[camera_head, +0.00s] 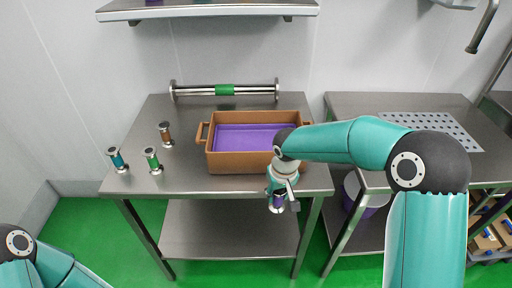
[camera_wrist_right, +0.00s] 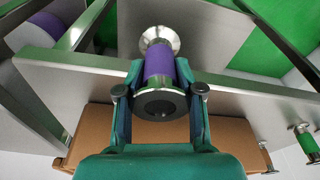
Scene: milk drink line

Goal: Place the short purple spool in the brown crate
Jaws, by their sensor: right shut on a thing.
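The short purple spool (camera_head: 277,202) has silver end flanges. My right gripper (camera_head: 281,195) is shut on it and holds it at the front right edge of the left table, in front of the crate. In the right wrist view the spool's purple middle (camera_wrist_right: 158,62) sits between the two fingers (camera_wrist_right: 160,75). The brown crate (camera_head: 238,162) stands on the table with a purple inside and a handle at its left end. The crate also shows in the right wrist view (camera_wrist_right: 92,140). My left gripper is out of view; only part of that arm shows.
Teal (camera_head: 118,160), green (camera_head: 152,160) and brown (camera_head: 166,134) spools stand left of the crate. A long spool with a green middle (camera_head: 225,90) lies behind it. A shelf (camera_head: 210,10) hangs above. A second table (camera_head: 350,105) stands at the right.

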